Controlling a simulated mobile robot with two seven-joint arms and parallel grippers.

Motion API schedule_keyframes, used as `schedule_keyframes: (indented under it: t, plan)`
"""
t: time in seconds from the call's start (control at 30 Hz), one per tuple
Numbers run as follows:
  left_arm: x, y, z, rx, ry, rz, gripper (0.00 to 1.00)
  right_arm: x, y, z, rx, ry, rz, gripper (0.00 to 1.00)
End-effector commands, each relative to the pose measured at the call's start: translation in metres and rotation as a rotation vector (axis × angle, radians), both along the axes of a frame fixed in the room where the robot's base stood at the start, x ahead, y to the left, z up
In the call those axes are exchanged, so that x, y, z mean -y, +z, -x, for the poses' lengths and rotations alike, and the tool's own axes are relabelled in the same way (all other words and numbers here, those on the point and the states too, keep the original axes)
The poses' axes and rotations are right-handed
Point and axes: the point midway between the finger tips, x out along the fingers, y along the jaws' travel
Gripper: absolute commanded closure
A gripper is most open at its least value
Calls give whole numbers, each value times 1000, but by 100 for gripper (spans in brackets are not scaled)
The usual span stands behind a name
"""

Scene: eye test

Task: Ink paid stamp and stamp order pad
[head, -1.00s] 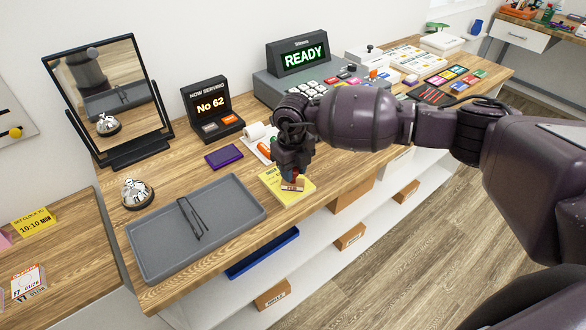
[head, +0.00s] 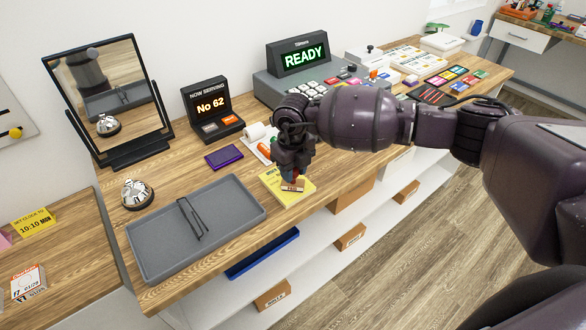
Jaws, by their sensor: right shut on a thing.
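My right gripper (head: 292,172) points down over the yellow order pad (head: 272,181) near the counter's front edge. It is shut on the paid stamp (head: 292,186), a small block with a red and white label and a wooden-looking edge. The stamp is upright at the pad; I cannot tell for sure whether its base touches the paper. The gripper and stamp hide part of the pad. A purple ink pad (head: 224,157) lies flat to the left of the gripper. My left gripper is not in view.
A grey tray (head: 160,250) with dark tongs (head: 190,219) and a silver bell (head: 137,194) are at left. Behind stand a mirror (head: 97,80), a number display (head: 210,105) and a cash register (head: 302,56). A paper roll (head: 256,131) lies near the arm.

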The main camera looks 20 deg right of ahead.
Motion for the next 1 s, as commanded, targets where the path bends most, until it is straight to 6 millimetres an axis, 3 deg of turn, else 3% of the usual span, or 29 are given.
schedule_keyframes:
  t: [1.0]
  plan:
    - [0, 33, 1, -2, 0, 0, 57, 0, 66, -1, 2, -1, -1, 83]
